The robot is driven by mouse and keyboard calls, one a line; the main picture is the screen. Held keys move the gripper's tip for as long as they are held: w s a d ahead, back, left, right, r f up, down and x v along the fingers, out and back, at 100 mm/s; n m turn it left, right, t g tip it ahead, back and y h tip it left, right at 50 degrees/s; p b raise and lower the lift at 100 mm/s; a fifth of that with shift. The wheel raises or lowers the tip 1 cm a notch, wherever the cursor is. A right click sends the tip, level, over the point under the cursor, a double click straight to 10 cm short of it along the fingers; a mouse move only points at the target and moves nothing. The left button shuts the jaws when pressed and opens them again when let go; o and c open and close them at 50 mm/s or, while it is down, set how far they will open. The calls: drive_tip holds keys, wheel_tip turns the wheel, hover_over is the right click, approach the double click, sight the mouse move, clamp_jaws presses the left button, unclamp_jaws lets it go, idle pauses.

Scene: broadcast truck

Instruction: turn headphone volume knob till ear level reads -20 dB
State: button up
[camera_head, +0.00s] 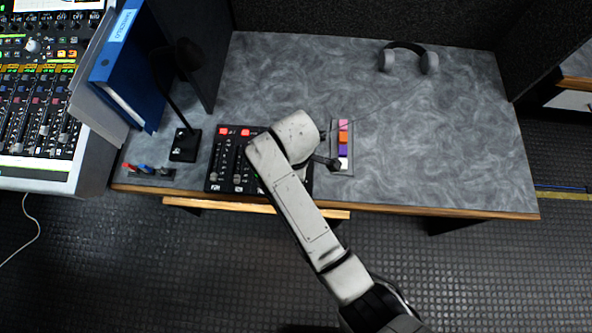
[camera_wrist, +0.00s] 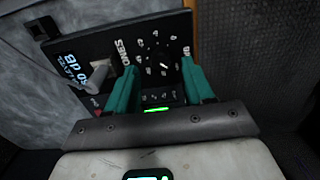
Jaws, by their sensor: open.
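The headphone volume knob (camera_wrist: 158,60) is a black dial ringed by white numbers, on a dark panel (camera_wrist: 105,50) marked PHONES in the wrist view. Beside it a blue-white level readout (camera_wrist: 74,70) ends in "dB"; it is upside down and I cannot read its digits surely. My gripper (camera_wrist: 159,70) is open, its teal fingers apart on either side of the knob in the picture. I cannot tell whether they touch it. A grey plug-like part (camera_wrist: 98,76) stands left of the fingers. In the head view my arm hides my gripper and the knob.
A black mixer (camera_head: 226,160) and a strip of coloured buttons (camera_head: 343,140) lie near the desk's front edge. Grey headphones (camera_head: 408,58) lie at the back. A gooseneck microphone (camera_head: 183,145) and blue binder (camera_head: 125,65) stand left. The desk's right side (camera_head: 450,140) is clear.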

drive_tip(key=shift+f, duration=1.5)
clamp_jaws()
